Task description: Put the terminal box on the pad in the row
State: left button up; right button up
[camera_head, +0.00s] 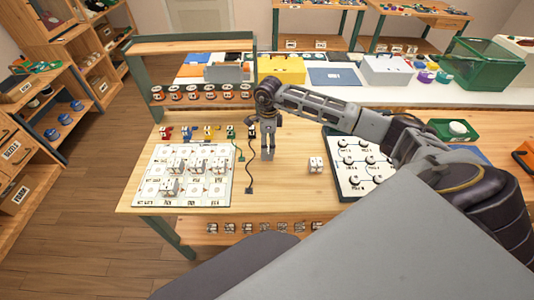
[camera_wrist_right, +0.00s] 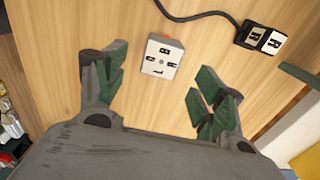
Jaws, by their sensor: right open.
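A small white box with black letters and a slot mark (camera_wrist_right: 162,57) lies on the wood between and ahead of my right fingertips, apart from both. A lone white box (camera_head: 316,165) stands on the table right of my right gripper (camera_head: 268,150); I cannot tell whether it is the same box. My right gripper points down over the middle of the table, open and empty; its spread green-padded fingers show in the wrist view (camera_wrist_right: 160,88). The white board with printed square pads (camera_head: 148,198) lies at the left, with several white boxes (camera_head: 195,166) on it. My left gripper is not in view.
A black cable (camera_head: 248,170) with a dark end lies left of the gripper; a cable with a black two-part block (camera_wrist_right: 262,38) shows in the wrist view. A board with round dials (camera_head: 346,182) lies right. A shelf with several orange spools (camera_head: 200,93) stands behind.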

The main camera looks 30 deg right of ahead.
jog(key=shift+f, duration=0.3)
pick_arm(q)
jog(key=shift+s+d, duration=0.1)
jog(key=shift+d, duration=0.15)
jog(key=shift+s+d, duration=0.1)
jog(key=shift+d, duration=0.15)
pick_arm(e)
jog(key=shift+f, duration=0.1)
jog(key=shift+w+a+f+p, duration=0.15)
jog(key=shift+f+p, duration=0.35)
jog(key=shift+f, duration=1.75)
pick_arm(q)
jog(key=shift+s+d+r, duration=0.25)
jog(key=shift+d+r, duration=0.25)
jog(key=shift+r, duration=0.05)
pick_arm(e)
jog(key=shift+f, duration=0.25)
jog(key=shift+c, duration=0.3)
jog(key=c, duration=1.2)
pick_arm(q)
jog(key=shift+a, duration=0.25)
pick_arm(e)
jog(key=shift+o, duration=0.2)
